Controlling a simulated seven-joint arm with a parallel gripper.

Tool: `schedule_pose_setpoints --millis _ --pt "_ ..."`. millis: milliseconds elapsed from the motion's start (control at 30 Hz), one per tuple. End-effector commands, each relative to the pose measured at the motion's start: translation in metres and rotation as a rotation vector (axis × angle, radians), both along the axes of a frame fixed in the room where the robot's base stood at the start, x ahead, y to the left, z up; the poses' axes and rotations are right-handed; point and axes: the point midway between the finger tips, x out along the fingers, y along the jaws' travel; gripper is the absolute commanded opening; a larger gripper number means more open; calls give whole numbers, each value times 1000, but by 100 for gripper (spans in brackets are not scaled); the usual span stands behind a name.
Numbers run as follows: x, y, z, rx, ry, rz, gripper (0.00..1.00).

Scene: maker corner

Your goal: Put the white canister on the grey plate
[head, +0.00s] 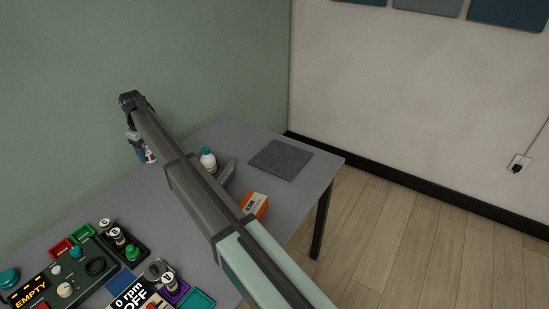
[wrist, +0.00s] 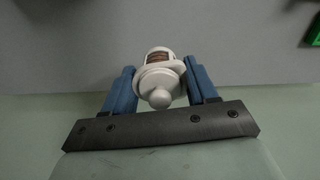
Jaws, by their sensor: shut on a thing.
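The white canister (wrist: 160,78) has a rounded knob and a brown band, and sits between the blue fingers of my gripper (wrist: 160,85) in the wrist view. My gripper is shut on it. In the head view my gripper (head: 141,150) is at the far left end of the table, with a small part of the canister (head: 150,156) showing beside it; my arm hides some of the area. The grey plate (head: 280,159) is a flat dark square at the table's far right, bare and well to the right of my gripper.
A white bottle with a teal cap (head: 208,161) stands behind my arm, beside a grey object (head: 227,172). An orange box (head: 254,205) lies nearer, in front of the plate. Control panels, small trays and knobbed parts (head: 118,238) crowd the table's near left.

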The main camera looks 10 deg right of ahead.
Motion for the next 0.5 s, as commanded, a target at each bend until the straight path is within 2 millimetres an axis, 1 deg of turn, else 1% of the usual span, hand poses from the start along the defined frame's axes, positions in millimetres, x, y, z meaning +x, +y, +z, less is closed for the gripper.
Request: schedule_pose_setpoints --millis 33,167,200,367,400,467,500 --pt "11 -22 1 0 -1 -26 26" --pt "35 -74 2 1 -2 -86 26" --pt "42 -91 3 1 -3 -105 26" --pt "64 -158 5 2 -5 -178 26" --pt "68 -175 5 2 -5 -197 26" --pt "74 -201 6 2 -7 -225 26" --pt "77 -218 6 3 -7 -243 26"
